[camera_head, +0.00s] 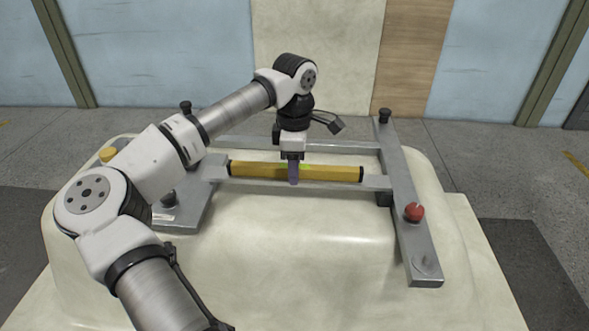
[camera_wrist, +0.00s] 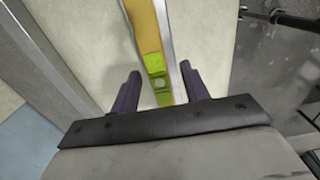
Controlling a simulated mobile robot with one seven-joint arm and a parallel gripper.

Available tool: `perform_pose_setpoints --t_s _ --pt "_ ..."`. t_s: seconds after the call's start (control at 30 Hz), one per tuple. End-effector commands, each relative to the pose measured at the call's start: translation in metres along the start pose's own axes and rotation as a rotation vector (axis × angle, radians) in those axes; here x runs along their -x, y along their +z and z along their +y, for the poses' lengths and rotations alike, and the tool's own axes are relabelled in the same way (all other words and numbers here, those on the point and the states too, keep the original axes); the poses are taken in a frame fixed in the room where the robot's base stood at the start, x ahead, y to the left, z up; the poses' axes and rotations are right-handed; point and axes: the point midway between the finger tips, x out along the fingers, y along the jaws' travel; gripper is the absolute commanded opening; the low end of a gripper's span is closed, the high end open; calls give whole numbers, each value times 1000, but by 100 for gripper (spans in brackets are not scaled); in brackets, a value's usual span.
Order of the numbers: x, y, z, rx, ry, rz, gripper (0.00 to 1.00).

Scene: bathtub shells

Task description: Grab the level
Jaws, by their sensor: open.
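The level is a long yellow bar (camera_head: 262,170) with black ends and a bright green vial section near its middle. It lies along a grey metal crossbar on top of the cream tub shell (camera_head: 310,245). In the wrist view the level (camera_wrist: 143,30) runs up the picture, its green part between my fingers. My gripper (camera_head: 294,178) points down over the middle of the level. In the wrist view my gripper (camera_wrist: 158,84) is open, one finger on each side of the level, with gaps visible. I cannot tell how far down the fingers reach.
A grey metal frame is on the shell, with a right-hand bar (camera_head: 402,205) carrying a red knob (camera_head: 414,212) and a black knob (camera_head: 384,117). A left plate (camera_head: 190,205) is partly behind my arm. A yellow knob (camera_head: 107,154) stands at the far left.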

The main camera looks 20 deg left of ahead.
Motion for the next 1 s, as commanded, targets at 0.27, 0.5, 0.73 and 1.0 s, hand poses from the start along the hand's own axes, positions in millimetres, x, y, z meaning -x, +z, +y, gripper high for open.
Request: perform_pose_setpoints --t_s 0.27,0.5,0.73,1.0 --pt "0 0 0 0 1 1 32" --pt "0 0 0 0 1 1 1" --pt "1 0 0 0 1 1 0" --pt "11 0 1 0 2 3 0"
